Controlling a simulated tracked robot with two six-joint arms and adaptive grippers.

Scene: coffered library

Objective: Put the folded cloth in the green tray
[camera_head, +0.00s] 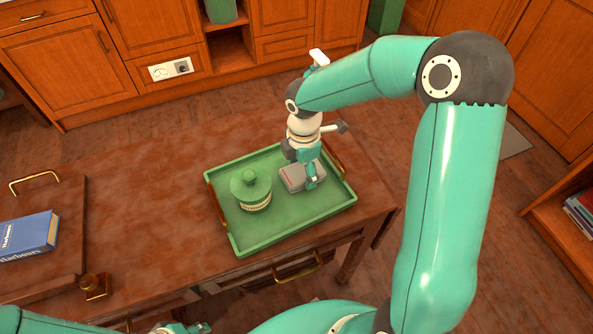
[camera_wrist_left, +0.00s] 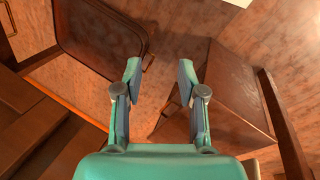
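The folded cloth (camera_head: 293,179) is a small grey block with a reddish edge. In the head view it is within the green tray (camera_head: 239,243), right of the middle; whether it rests on the floor of the tray is hard to tell. My right gripper (camera_head: 311,177) points down at the cloth's right part, a finger in front of it. The far finger is hidden, so its grip is unclear. My left gripper (camera_wrist_left: 156,82) is open and empty in the left wrist view. It shows partly at the head view's bottom edge (camera_head: 188,328).
A green lidded jar (camera_head: 251,190) stands in the tray's left half. A blue book (camera_head: 28,237) lies on a brown surface with a brass handle at the table's left. The brown table (camera_head: 140,205) is clear between them. Wooden cabinets (camera_head: 58,62) stand behind.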

